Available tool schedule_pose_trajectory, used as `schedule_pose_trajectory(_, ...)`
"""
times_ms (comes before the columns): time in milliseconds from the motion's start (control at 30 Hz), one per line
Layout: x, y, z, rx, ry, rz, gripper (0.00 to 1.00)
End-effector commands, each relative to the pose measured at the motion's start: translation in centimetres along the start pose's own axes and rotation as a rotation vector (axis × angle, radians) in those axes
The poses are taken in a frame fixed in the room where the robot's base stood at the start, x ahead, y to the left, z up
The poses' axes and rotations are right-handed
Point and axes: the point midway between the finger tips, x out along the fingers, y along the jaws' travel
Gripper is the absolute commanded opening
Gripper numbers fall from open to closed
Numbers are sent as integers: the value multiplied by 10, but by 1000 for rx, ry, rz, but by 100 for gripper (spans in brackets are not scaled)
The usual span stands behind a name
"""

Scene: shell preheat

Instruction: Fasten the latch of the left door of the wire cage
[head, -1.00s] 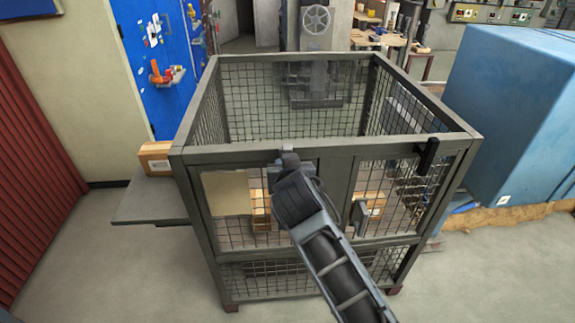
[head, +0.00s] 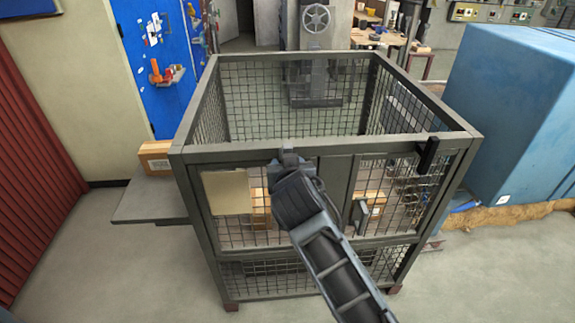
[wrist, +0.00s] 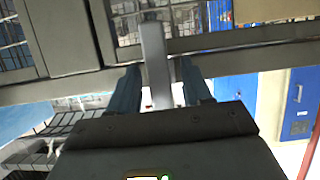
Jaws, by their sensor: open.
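The wire cage (head: 330,149) stands in the middle of the head view, with two mesh doors in its front. The left door (head: 238,232) looks closed, and my arm covers its right part. A light grey bar, apparently its latch (wrist: 156,62), crosses the rail in the wrist view. In the head view the latch (head: 289,150) shows at the top front rail, just above my gripper. My gripper (wrist: 160,82) is open, with one finger on each side of the bar. I cannot tell whether the fingers touch it. The latch's lower part is hidden in the head view.
A black latch (head: 427,156) sits at the top of the right door, and a grey handle (head: 361,212) is near the middle post. A small shelf with a carton (head: 155,156) is at the left. A large blue box (head: 515,110) stands at the right.

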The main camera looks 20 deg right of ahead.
Motion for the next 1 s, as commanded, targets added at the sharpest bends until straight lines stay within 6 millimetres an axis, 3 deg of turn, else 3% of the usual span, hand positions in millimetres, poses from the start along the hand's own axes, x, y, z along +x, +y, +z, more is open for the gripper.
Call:
schedule_pose_trajectory(300,-49,0,2,-1,-1,-2,49)
schedule_pose_trajectory(500,-69,0,1,-1,0,0,49)
schedule_pose_trajectory(1000,-72,0,1,-1,-1,0,49)
